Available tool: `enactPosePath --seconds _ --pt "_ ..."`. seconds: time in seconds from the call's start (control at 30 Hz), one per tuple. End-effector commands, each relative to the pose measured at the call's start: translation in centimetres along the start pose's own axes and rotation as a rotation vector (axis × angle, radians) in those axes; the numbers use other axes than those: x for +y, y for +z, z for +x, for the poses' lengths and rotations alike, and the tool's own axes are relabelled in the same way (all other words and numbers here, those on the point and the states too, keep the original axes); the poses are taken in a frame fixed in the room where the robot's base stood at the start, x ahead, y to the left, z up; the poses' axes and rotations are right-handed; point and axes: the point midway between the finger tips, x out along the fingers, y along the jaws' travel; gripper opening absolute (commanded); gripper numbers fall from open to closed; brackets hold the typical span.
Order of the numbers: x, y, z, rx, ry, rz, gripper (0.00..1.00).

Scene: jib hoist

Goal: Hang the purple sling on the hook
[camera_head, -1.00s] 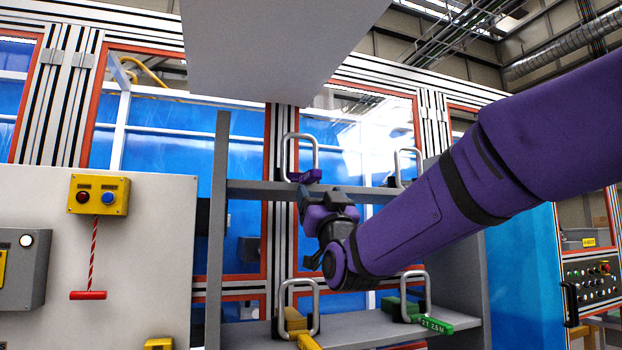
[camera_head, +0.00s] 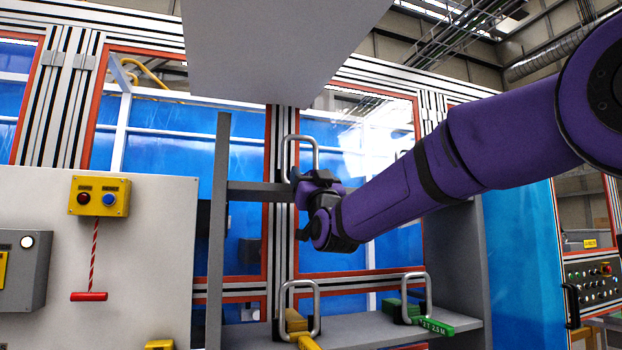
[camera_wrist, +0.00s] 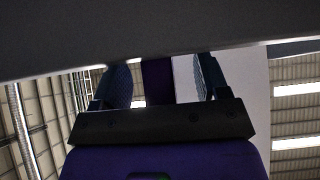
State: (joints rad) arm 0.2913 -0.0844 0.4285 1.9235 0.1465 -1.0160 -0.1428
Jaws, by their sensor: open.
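The purple sling is on the upper shelf, mostly hidden behind my gripper in the head view; its grey metal loop (camera_head: 316,152) stands up above the gripper. In the wrist view a purple strip of the sling (camera_wrist: 157,82) shows between the two fingers. My gripper (camera_head: 304,180) is at the sling, with its fingers (camera_wrist: 160,84) apart on either side of the strip. I cannot tell whether they touch it. No hook shows in either view.
A yellow sling (camera_head: 299,326) and a green sling (camera_head: 432,324) lie on the lower shelf (camera_head: 365,330), each with a grey loop. A large grey panel (camera_head: 275,45) hangs overhead. A white panel (camera_head: 140,250) with a yellow button box (camera_head: 100,197) stands at left.

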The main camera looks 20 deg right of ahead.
Motion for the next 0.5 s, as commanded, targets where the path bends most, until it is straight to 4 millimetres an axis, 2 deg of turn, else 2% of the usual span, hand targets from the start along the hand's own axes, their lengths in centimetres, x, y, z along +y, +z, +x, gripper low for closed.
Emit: enactPosePath --seconds 0.1,0.3,0.4,0.5 --pt "0.00 0.02 -0.01 0.000 0.000 0.000 0.66" --pt "0.00 0.02 -0.02 -0.001 0.000 0.000 0.20" --pt "0.00 0.03 -0.03 -0.001 0.000 0.000 0.00" --pt "-0.01 -0.15 0.05 0.003 0.000 0.000 0.00"
